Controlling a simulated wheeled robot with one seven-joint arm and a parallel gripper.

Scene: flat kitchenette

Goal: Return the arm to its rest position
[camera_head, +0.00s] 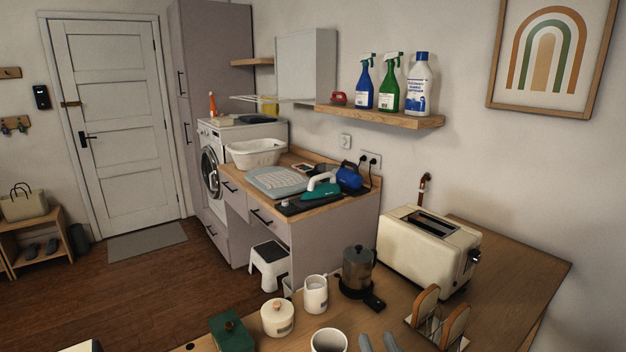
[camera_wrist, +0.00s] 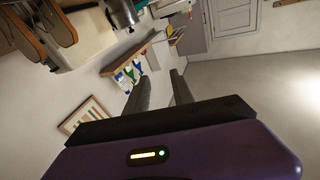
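My gripper (camera_wrist: 160,78) shows in the wrist view with its two dark fingers apart. The gap between the fingers is empty. Its purple body fills the bottom of that view. The fingers point towards the wall area with the shelf (camera_wrist: 122,66) and bottles, with clear air around them. In the head view, two grey bar ends stand at the bottom edge beside the toast rack; I cannot tell whether they are my fingers.
A wooden table (camera_head: 520,262) holds a cream toaster (camera_head: 420,250), toast rack (camera_head: 430,322), dark coffee pot (camera_head: 357,268), white jug (camera_head: 315,294), lidded pot (camera_head: 277,318), cup (camera_head: 328,342) and green box (camera_head: 232,332). Bottles stand on a wall shelf (camera_head: 400,119). The floor (camera_head: 130,275) at left is clear.

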